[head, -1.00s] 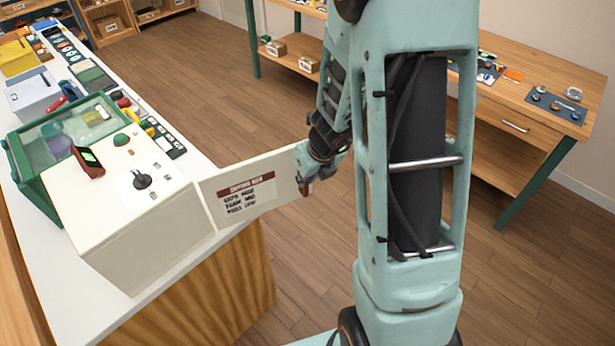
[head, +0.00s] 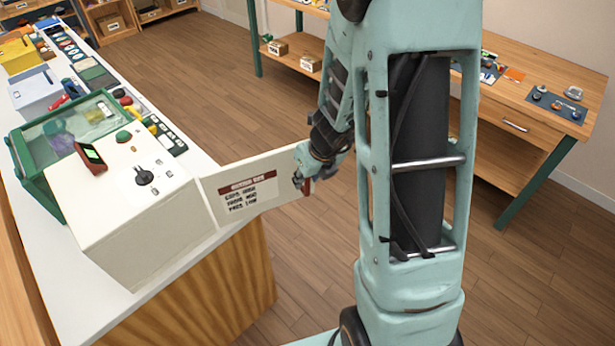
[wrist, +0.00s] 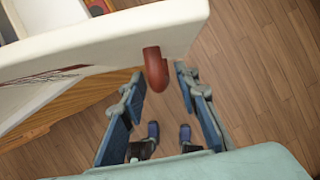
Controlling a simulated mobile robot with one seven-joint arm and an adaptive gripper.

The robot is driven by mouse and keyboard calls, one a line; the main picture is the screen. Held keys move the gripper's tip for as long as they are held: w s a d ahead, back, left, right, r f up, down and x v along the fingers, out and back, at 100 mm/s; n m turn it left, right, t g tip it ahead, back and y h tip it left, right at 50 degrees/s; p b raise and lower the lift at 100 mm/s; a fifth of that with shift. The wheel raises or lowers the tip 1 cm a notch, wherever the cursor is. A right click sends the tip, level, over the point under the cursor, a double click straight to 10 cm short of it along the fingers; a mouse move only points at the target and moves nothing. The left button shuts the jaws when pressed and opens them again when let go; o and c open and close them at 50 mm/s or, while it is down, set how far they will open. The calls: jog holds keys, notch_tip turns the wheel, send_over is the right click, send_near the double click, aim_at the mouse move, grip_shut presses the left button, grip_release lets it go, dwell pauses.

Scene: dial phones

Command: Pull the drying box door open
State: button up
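The cream drying box (head: 130,245) stands on the white counter at the left in the head view. Its door (head: 222,207) stands open, swung well out over the counter's edge, with a red-striped label on it. My gripper (head: 306,178) is at the door's free edge, beside the dark red handle. In the wrist view the red handle (wrist: 155,70) shows on the door (wrist: 100,42), between the tips of my gripper (wrist: 159,80). The fingers are apart, with a gap visible on both sides of the handle.
A green-framed clear case (head: 32,165) stands behind the box. A wooden workbench (head: 500,125) is at the right. The floor between is clear.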

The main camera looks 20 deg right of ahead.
jog(key=v, duration=1.2)
dwell(0.3)
